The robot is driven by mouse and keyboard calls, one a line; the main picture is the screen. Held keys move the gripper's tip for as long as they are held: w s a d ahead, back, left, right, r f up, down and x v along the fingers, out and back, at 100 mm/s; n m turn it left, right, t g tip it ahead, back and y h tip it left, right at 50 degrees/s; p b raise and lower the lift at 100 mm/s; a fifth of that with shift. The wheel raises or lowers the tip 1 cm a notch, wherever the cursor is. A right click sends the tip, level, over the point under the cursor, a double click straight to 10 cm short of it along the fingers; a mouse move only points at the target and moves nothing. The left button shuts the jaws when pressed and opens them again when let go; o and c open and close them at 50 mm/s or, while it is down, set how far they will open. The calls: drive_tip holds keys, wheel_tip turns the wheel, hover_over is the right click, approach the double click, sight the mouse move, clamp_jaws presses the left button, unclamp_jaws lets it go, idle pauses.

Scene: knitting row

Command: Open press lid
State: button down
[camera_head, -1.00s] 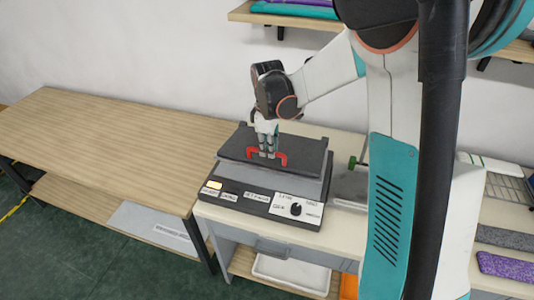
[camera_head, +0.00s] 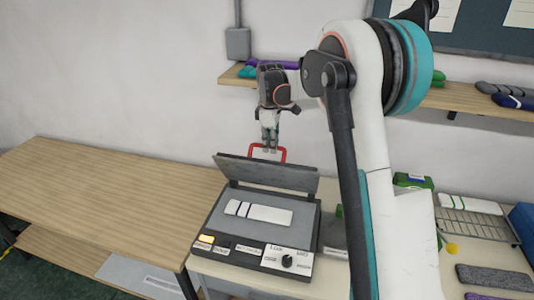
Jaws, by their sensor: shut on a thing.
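The press (camera_head: 228,243) stands on a small pale table in the middle of the head view. Its dark grey lid (camera_head: 265,172) is tilted up steeply at the back, clear of the bed. A white folded piece with dark stripes (camera_head: 268,214) lies on the open bed. The red handle (camera_head: 283,154) is at the lid's upper edge. My gripper (camera_head: 269,146) points down and is shut on the red handle. The fingers hide part of the handle.
A long wooden table (camera_head: 100,190) with bare top is to the left. A wire rack (camera_head: 480,222) and a grey knitted piece (camera_head: 497,277) lie at right. A wall shelf (camera_head: 465,97) with folded knits runs behind my arm.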

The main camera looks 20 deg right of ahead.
drive_tip(key=shift+w+d, duration=0.7)
drive_tip(key=shift+w, duration=0.15)
drive_tip(key=c, duration=2)
unclamp_jaws()
drive_tip(key=o, duration=0.4)
drive_tip(key=shift+w+f, duration=0.1)
wheel_tip(320, 180, up, 12)
drive_tip(key=shift+s+a, duration=0.2)
drive_tip(key=shift+s, duration=0.05)
